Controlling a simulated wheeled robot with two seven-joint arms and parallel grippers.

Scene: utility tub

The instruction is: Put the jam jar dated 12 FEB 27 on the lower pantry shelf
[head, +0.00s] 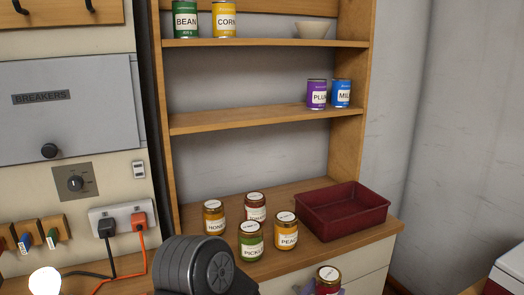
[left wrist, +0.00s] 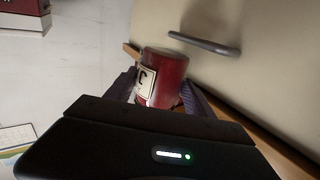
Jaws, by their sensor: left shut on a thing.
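My left gripper (head: 327,290) is shut on a red jar (head: 328,274) with a gold-rimmed lid, at the bottom edge of the head view. In the left wrist view the jar (left wrist: 165,78) sits between the two dark fingers (left wrist: 160,92). Part of its white label shows a letter C; no date is readable. The lower pantry shelf (head: 235,119) is above the counter and carries a purple plum can (head: 317,94) and a blue milk can (head: 341,93) at its right end. Its left and middle are bare. My right gripper is not in view.
Honey (head: 214,218), pickle (head: 251,242), peach (head: 286,231) and a red-labelled jar (head: 255,207) stand on the counter (head: 200,255), beside a dark red bin (head: 345,208). The upper shelf (head: 265,43) holds cans and a bowl. A breaker panel (head: 70,110) is at left.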

